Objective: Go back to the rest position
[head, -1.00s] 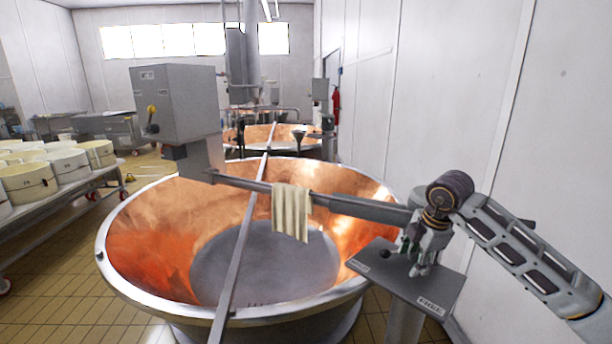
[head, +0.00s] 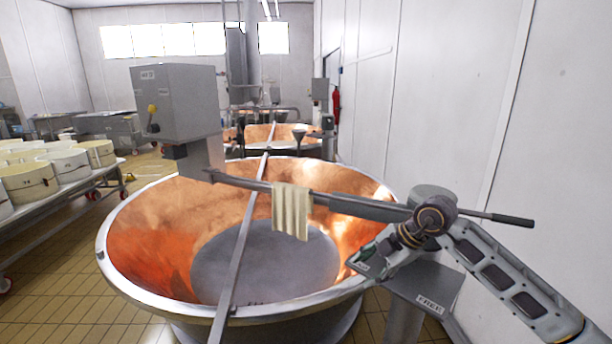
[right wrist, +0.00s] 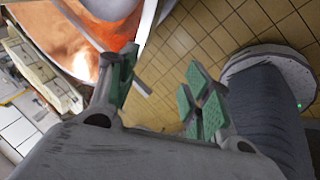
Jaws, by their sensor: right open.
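My right gripper (head: 368,256) is at the right rim of the large copper vat (head: 135,225), by the left edge of a small grey stand top (head: 428,284) marked "FREE". Its fingers are partly hidden by my wrist in the head view. In the right wrist view my right gripper (right wrist: 160,82) has its green-padded fingers spread, with nothing between them but tiled floor behind. My left gripper is not in view.
A grey beam (head: 345,204) crosses above the vat from a grey box (head: 175,103), with a pale cloth (head: 291,212) draped over it. A white wall (head: 450,100) stands at right. A table (head: 75,190) at left holds several round moulds.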

